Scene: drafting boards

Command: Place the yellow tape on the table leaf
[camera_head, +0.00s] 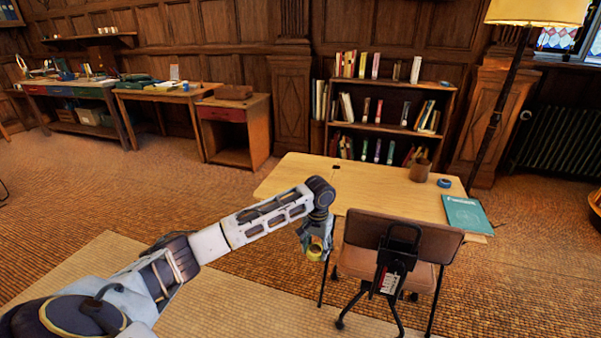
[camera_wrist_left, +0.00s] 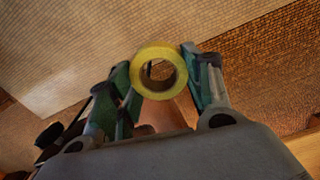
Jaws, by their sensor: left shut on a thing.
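The yellow tape (camera_wrist_left: 158,54) is a ring-shaped roll, held between the two green-padded fingers of my left gripper (camera_wrist_left: 160,80) in the left wrist view. In the head view the tape (camera_head: 314,250) hangs at the tip of my left gripper (camera_head: 315,240), in front of the table's left front edge, over the floor. The wooden table (camera_head: 300,176) has a light top that is mostly bare. I cannot tell which part of it is the leaf. My right gripper is not in view.
On the table stand a brown cup (camera_head: 420,171), a blue tape roll (camera_head: 444,183) and a teal book (camera_head: 466,214) at the right. A brown chair (camera_head: 385,265) stands at the table's front. A bookshelf (camera_head: 390,130) is behind. The table's left half is clear.

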